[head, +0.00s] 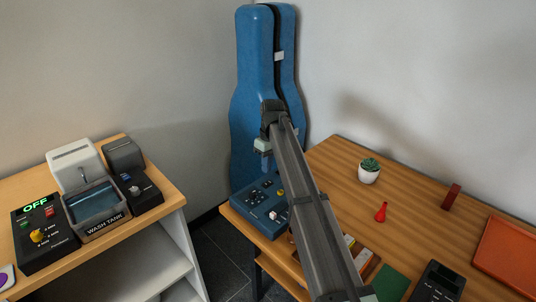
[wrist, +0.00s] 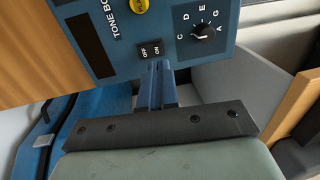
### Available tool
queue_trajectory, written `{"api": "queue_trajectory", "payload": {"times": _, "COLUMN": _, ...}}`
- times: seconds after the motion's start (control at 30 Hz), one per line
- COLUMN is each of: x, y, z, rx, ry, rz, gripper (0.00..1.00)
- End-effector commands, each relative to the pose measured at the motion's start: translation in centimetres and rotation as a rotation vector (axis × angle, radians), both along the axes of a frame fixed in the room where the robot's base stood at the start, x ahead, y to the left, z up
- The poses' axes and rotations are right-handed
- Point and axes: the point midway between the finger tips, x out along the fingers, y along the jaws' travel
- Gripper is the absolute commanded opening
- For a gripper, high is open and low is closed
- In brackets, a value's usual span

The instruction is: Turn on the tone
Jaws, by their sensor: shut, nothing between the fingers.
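The tone box (head: 240,208) is a blue panel at the left corner of the right-hand desk in the head view. In the wrist view its blue face (wrist: 122,62) carries a black rocker switch (wrist: 151,50) marked OFF and ON. A black dial (wrist: 203,31) with note letters is to the right of the switch, and a yellow button (wrist: 139,6) is at the top edge. My gripper (wrist: 159,66) is shut and empty. Its fingertips appear just below the switch, nearer the ON half; I cannot tell whether they touch. In the head view my gripper (head: 263,150) is above the tone box.
A blue instrument case (head: 252,70) stands behind the desk. A cactus pot (head: 369,173), a red pear-shaped item (head: 381,212) and an orange tray (head: 508,250) are on the desk (head: 335,158). A separate bench with a wash tank (head: 98,207) is at left.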

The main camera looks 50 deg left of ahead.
Motion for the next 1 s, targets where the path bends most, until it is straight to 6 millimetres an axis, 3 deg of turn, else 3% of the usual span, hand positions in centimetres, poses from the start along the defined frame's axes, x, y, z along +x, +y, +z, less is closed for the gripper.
{"api": "queue_trajectory", "payload": {"times": 0.1, "x": -0.3, "y": -0.1, "z": -2.0, "rx": -0.001, "ry": 0.001, "rz": 0.0, "gripper": 0.0}}
{"api": "queue_trajectory", "payload": {"times": 0.33, "x": -0.6, "y": 0.0, "z": -4.5, "rx": -0.001, "ry": 0.0, "rz": 0.0, "gripper": 0.0}}
{"api": "queue_trajectory", "payload": {"times": 1.0, "x": -0.9, "y": -0.1, "z": -5.7, "rx": 0.0, "ry": -0.044, "rz": 0.0, "gripper": 0.0}}
